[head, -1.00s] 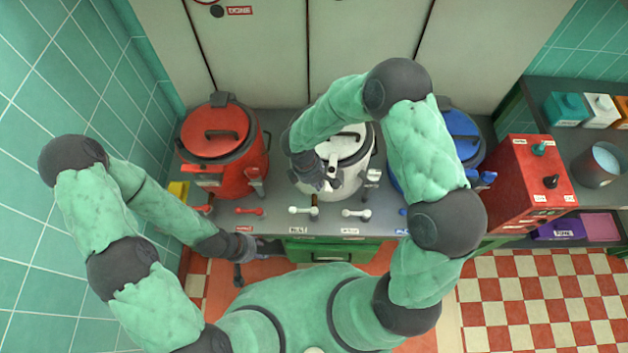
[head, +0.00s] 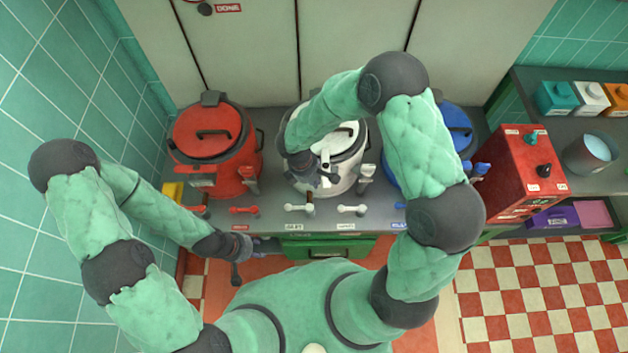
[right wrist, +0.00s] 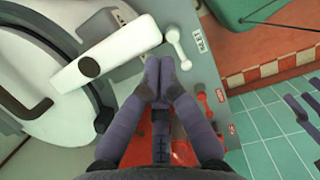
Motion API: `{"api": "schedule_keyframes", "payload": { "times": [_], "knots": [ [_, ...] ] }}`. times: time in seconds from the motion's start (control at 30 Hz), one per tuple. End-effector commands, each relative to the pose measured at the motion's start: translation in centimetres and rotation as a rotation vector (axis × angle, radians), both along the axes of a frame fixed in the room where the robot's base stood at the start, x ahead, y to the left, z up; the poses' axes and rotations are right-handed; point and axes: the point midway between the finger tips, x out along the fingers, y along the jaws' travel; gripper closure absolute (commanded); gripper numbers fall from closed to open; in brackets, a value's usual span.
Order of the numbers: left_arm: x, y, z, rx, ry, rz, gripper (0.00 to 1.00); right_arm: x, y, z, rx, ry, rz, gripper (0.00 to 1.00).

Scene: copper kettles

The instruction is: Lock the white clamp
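The white kettle (head: 346,178) stands on the counter between the red and blue kettles. Its white clamp (right wrist: 112,52) is a thick bar with a dark round spot, reaching out past the dark kettle rim in the right wrist view. My right gripper (right wrist: 160,74) has its fingertips together with nothing seen between them, just beside the clamp; I cannot tell if they touch. In the head view my right gripper (head: 322,178) is at the front left of the white kettle, and my arm hides part of it. My left gripper (head: 240,252) is low by the counter's front edge; its fingers are unclear.
The red kettle (head: 208,134) and the blue kettle (head: 456,126) stand on either side. Small white levers (head: 298,208) and a red lever (head: 243,210) line the counter front. A red box (head: 522,175) stands at right. A green drawer (head: 328,249) is below the counter.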

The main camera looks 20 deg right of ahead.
Motion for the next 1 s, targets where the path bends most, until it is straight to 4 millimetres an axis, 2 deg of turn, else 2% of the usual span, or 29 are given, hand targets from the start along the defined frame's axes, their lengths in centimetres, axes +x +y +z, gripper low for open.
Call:
{"api": "schedule_keyframes", "payload": {
  "times": [0.27,0.7,0.83,1.0],
  "knots": [
    [0.0,0.0,1.8,0.0,0.0,0.0,0.6,0.2,0.4,2.5,0.0,-0.002,0.0,1.0],
    [0.0,0.0,6.4,0.0,0.0,0.0,0.6,0.5,1.6,8.7,0.0,-0.002,-0.005,1.0],
    [0.0,0.0,7.0,0.0,0.0,0.0,0.6,0.5,1.7,9.5,0.001,-0.001,-0.007,1.0],
    [0.0,0.0,6.9,0.0,0.0,0.0,0.6,0.5,1.8,9.6,0.0,0.0,-0.007,1.0]
  ]
}}
